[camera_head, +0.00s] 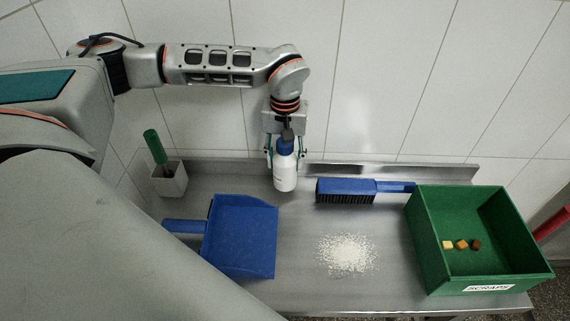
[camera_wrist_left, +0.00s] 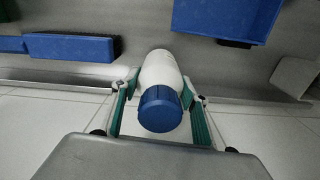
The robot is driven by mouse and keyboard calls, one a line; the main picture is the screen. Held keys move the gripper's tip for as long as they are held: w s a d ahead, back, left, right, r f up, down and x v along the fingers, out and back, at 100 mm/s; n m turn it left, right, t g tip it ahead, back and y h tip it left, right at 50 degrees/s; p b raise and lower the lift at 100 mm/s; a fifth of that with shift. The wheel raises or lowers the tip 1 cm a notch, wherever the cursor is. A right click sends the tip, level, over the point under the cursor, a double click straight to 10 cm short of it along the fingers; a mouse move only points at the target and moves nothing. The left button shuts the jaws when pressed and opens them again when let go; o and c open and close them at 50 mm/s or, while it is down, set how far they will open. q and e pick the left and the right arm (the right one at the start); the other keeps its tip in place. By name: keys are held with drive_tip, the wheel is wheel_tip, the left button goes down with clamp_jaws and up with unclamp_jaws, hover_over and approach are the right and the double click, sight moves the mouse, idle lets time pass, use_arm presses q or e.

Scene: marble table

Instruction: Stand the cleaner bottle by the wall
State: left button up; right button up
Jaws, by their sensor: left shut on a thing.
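The cleaner bottle (camera_head: 285,172) is white with a blue cap and stands upright near the back edge of the steel table, close to the tiled wall. It also shows from its cap end in the left wrist view (camera_wrist_left: 161,75). My left gripper (camera_head: 285,155) is shut on the bottle, with green-backed fingers on both sides of it near the cap. I cannot tell whether the bottle's base touches the table. My right gripper is in neither view.
A blue dustpan (camera_head: 240,236) and a blue brush (camera_head: 346,190) lie on either side of the bottle. White crumbs (camera_head: 346,254) lie in front. A green scraps box (camera_head: 430,255) with several small cubes is at right. A grey pot (camera_head: 169,183) with a green-handled tool is at left.

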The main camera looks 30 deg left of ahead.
use_arm(q)
drive_tip(key=shift+f, duration=1)
drive_tip(key=shift+f, duration=0.15)
drive_tip(key=o, duration=1.4)
wheel_tip(320, 180, up, 12)
drive_tip(key=shift+r, duration=0.15)
